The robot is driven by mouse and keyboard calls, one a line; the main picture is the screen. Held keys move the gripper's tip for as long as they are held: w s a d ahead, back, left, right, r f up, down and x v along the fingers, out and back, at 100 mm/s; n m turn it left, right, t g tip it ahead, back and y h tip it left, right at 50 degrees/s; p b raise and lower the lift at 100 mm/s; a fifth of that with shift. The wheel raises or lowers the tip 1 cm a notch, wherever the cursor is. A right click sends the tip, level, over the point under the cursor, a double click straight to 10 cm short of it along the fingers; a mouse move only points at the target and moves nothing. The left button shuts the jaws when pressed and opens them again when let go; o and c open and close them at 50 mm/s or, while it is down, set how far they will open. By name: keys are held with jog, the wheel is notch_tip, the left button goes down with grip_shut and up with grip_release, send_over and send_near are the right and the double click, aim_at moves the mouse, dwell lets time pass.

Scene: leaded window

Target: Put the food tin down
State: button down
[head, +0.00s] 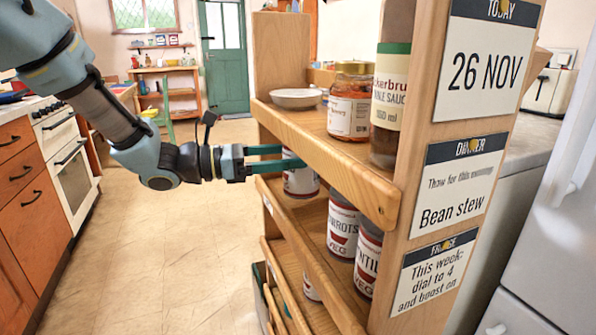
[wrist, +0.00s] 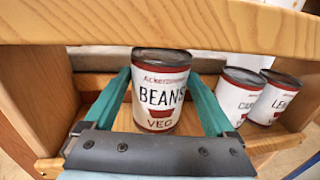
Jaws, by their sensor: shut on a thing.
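The food tin is a white and dark red can labelled "BEANS VEG" with a dark lid (wrist: 160,95). It also shows in the head view (head: 301,183), at the left end of the middle shelf (head: 310,222) of the wooden rack. My gripper (wrist: 160,75) has one teal finger on each side of the tin and is shut on it. In the head view my gripper (head: 280,160) reaches in under the top shelf from the left. The tin is upright. I cannot tell whether its base touches the shelf.
Two similar tins, carrots (head: 342,225) and lentils (head: 368,258), stand to the right on that shelf. The top shelf board (head: 330,150) is close above, bearing a white bowl (head: 296,98), an orange jar (head: 349,105) and a sauce bottle (head: 391,90).

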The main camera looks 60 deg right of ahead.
aim_at(298, 171)
jog(key=shift+x, duration=0.9)
jog(key=shift+s+d+f, duration=0.15)
jog(key=shift+f, duration=1.55)
grip_release()
jog(key=shift+f, duration=0.15)
jog(key=v, duration=1.2)
